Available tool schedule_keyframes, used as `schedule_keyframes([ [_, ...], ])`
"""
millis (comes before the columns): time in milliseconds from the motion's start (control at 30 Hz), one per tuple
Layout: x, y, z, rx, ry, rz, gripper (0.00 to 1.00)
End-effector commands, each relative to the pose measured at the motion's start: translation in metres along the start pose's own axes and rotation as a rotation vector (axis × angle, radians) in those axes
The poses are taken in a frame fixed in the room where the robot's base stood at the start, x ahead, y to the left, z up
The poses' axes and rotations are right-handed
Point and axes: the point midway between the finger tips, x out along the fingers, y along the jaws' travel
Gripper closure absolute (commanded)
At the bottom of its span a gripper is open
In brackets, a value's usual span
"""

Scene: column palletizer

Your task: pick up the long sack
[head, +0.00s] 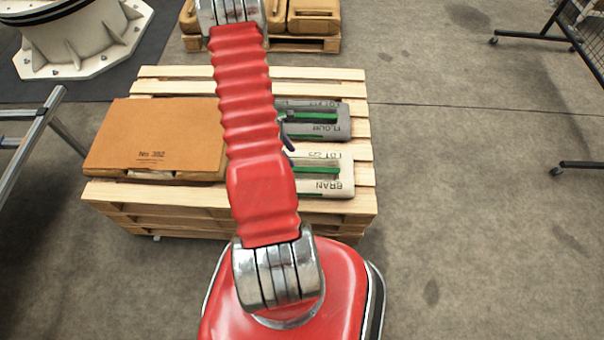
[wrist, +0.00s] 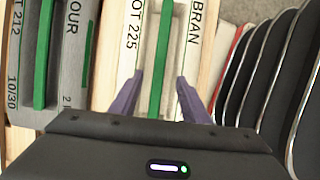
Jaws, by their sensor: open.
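Two printed sacks lie side by side on the pallet (head: 160,195): a pale BRAN sack (head: 340,170) in front and a grey FLOUR sack (head: 338,126) behind it. My arm hides their left ends, so I cannot tell which is longer. Each has a green strip along its middle. In the wrist view, my gripper (wrist: 160,76) is open, its purple fingers over the BRAN sack (wrist: 130,50), one on each side of its green strip. The fingers hold nothing. The grey sack (wrist: 70,70) lies to the left. I cannot tell whether the fingertips touch the sack.
A brown sheet marked No 382 (head: 150,130) covers the pallet's left part. Another loaded pallet (head: 290,43) stands behind. A metal frame (head: 40,125) is at left, a white round base (head: 80,45) at back left, and dark wheeled stands (head: 525,35) at right. The right floor is mostly clear.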

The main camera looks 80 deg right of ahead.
Motion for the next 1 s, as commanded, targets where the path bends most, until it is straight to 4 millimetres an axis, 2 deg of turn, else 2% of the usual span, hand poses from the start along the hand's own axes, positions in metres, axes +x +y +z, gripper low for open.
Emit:
schedule_keyframes([
  [333, 0.043, -0.001, 0.000, -0.001, 0.000, -0.002, 0.58],
  [800, 0.050, -0.001, 0.000, -0.001, 0.000, 0.000, 0.58],
  [1000, 0.065, 0.000, 0.000, -0.002, 0.000, -0.002, 0.58],
])
